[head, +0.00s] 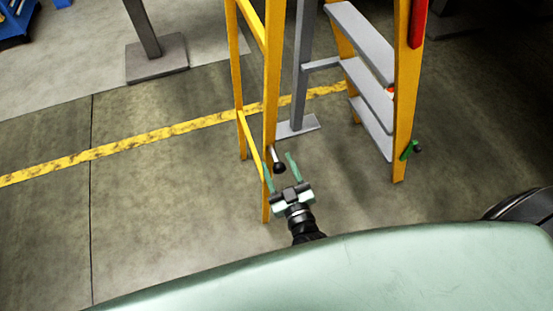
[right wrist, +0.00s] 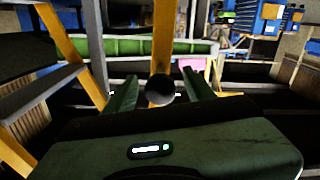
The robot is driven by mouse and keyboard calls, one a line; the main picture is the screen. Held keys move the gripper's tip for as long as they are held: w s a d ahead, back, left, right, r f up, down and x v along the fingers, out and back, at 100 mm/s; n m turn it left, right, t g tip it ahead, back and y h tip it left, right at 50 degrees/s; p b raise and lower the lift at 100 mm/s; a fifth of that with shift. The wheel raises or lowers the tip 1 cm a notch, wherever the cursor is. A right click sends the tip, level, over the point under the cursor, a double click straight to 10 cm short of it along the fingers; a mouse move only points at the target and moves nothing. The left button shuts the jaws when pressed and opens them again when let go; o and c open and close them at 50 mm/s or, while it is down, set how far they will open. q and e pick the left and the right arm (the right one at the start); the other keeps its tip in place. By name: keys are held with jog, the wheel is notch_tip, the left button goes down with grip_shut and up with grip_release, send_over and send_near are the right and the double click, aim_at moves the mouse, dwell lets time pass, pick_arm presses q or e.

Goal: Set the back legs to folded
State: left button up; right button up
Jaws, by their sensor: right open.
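A yellow stepladder with grey steps (head: 365,85) stands on the floor, its back legs (head: 270,90) spread apart from the step side. A short grey lever with a black ball knob (head: 279,167) sits on the near back leg. My right gripper (head: 278,160) is open at this knob. In the right wrist view the black knob (right wrist: 160,90) appears between the two green fingers (right wrist: 158,92), with a gap on each side. The yellow back leg (right wrist: 162,40) rises behind it. My left gripper is not in view.
A green-handled part (head: 410,150) is on the ladder's front leg. A grey post on a base plate (head: 297,125) stands behind the ladder, and another post base (head: 156,58) stands at upper left. The floor left of the ladder is clear, crossed by a yellow line (head: 140,142).

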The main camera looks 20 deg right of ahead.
jog(key=shift+w, duration=1)
grip_shut()
dwell(0.7)
